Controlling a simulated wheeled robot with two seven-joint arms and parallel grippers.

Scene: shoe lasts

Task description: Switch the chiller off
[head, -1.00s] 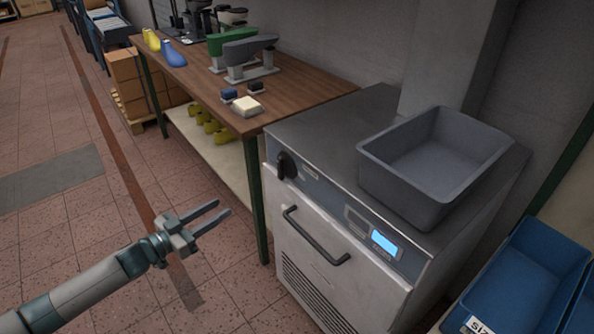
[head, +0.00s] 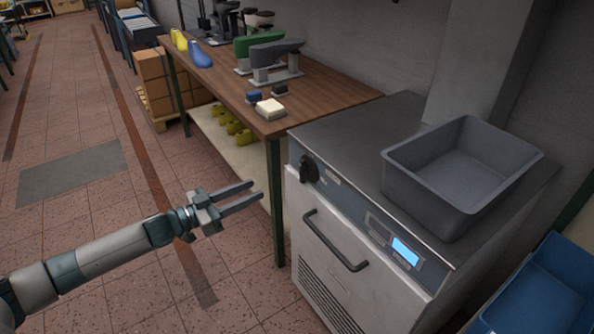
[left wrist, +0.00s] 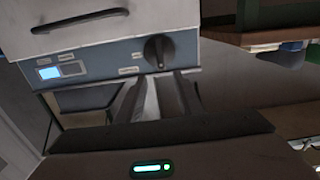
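The chiller (head: 345,285) is a grey and white cabinet with a steel top, a dark door handle (head: 335,241) and a lit blue display (head: 405,251). Its black rotary knob (head: 309,168) is at the left end of the front panel. The knob also shows in the left wrist view (left wrist: 158,51), just ahead of the fingers. My left gripper (head: 258,194) is open and empty, to the left of the knob, a little lower in the picture and apart from it. It also shows in the left wrist view (left wrist: 160,82). My right gripper is not in view.
A grey bin (head: 435,195) stands on the chiller top. A wooden workbench (head: 225,88) with lasts and a press stands behind to the left. A blue bin (head: 540,290) is at the lower right. The tiled floor at left is free.

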